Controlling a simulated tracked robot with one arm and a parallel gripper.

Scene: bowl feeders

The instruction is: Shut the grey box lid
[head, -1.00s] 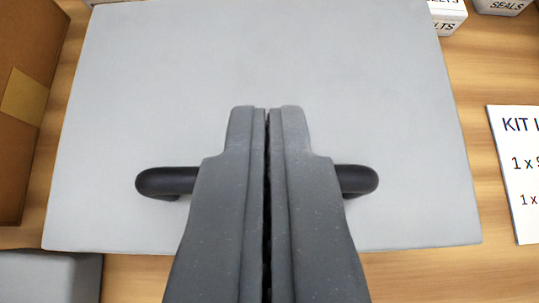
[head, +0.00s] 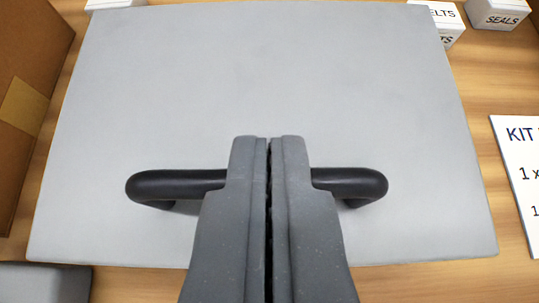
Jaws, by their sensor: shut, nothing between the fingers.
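The grey box lid (head: 270,80) fills most of the view as a flat grey panel seen from above. A black bar handle (head: 165,185) runs across its near part, with both ends showing to the left and right of my gripper. My gripper (head: 270,140) is shut and empty, its fingers pointing away over the middle of the handle and hiding that part. I cannot tell whether the fingers touch the handle or the lid. The box beneath the lid is hidden, so I cannot tell how far the lid is closed.
A cardboard box (head: 30,90) stands at the left. A dark grey object (head: 45,284) is at the lower left. White boxes, one marked SEALS (head: 498,14) and one marked BELTS (head: 447,22), are at the upper right. A printed kit card (head: 520,165) lies at the right on the wooden table (head: 475,95).

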